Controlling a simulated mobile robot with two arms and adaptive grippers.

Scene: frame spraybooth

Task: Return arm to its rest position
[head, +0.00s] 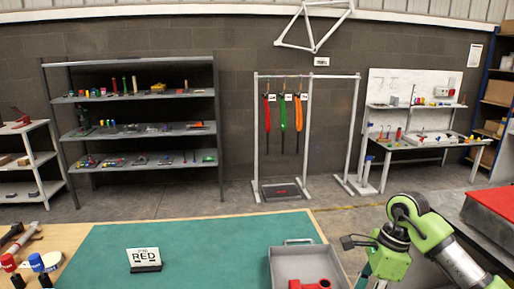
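My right arm, green and grey, comes in from the right and bends down at the front right. Its wrist is beside the right side of a grey tray (283,262). The fingers of my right gripper do not show; the arm runs down past the bottom edge of the picture. My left arm and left gripper are not in view. A red part (310,284) lies in the grey tray, partly cut off by the bottom edge.
A green mat (200,240) covers the table, mostly clear, with a "RED" sign (145,258) on it. Tools and bottles with red (8,263) and blue (36,262) caps stand at left. A red-topped box (492,207) is at right. Shelves and a hanging rack (256,130) stand behind.

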